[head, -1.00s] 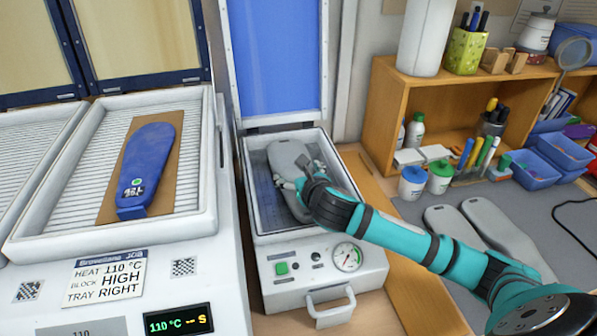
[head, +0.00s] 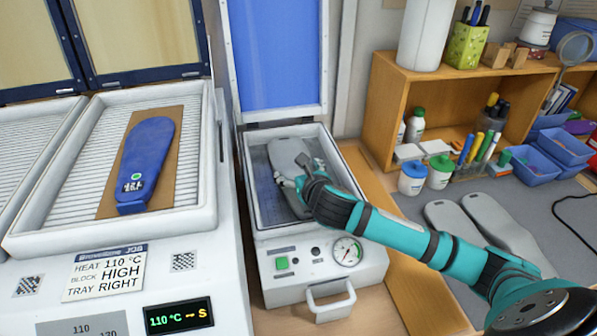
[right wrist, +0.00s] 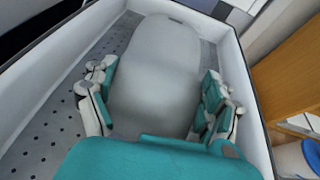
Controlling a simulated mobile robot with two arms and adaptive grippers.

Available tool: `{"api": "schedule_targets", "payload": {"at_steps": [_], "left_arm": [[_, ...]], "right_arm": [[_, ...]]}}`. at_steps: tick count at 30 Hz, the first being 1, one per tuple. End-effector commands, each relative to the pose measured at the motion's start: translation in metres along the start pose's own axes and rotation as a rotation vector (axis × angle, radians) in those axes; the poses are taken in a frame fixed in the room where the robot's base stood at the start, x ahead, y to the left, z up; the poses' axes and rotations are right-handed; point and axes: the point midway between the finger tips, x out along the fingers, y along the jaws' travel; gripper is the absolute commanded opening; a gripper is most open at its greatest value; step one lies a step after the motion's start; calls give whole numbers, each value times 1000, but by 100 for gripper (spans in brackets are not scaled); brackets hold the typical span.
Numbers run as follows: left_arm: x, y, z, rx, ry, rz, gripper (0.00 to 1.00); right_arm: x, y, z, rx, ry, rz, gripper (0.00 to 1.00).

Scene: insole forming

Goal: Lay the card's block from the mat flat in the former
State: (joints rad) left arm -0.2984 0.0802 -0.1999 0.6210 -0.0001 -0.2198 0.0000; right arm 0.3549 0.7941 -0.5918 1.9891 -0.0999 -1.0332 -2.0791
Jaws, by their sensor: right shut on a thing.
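A grey insole-shaped block (head: 287,153) is inside the open former (head: 252,196), over its perforated floor. It also shows in the right wrist view (right wrist: 155,75), between the fingers. My right gripper (head: 294,181) reaches into the former from the right and is shut on the block's sides; its fingers show on both sides in the right wrist view (right wrist: 158,100). Whether the block rests fully flat on the floor is hard to tell. The card (head: 104,273) reads HEAT 110 °C, BLOCK HIGH, TRAY RIGHT. Two more grey blocks (head: 508,232) lie on the mat (head: 567,219). My left gripper is not in view.
The former's blue-lined lid (head: 276,55) stands open behind. At left, a heater tray (head: 190,192) holds a blue insole (head: 147,160) on a brown sheet. A wooden shelf (head: 382,110) with bottles, pens and blue bins stands at right.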

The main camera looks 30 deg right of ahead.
Motion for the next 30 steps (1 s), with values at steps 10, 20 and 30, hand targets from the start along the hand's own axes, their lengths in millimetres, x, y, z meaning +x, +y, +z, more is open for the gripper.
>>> {"api": "schedule_targets", "payload": {"at_steps": [10,20,30], "left_arm": [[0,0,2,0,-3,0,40],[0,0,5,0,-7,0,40],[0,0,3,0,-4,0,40]], "right_arm": [[0,0,2,0,-4,0,90],[0,0,-1,0,4,-1,100],[-47,0,0,-4,1,3,100]]}}
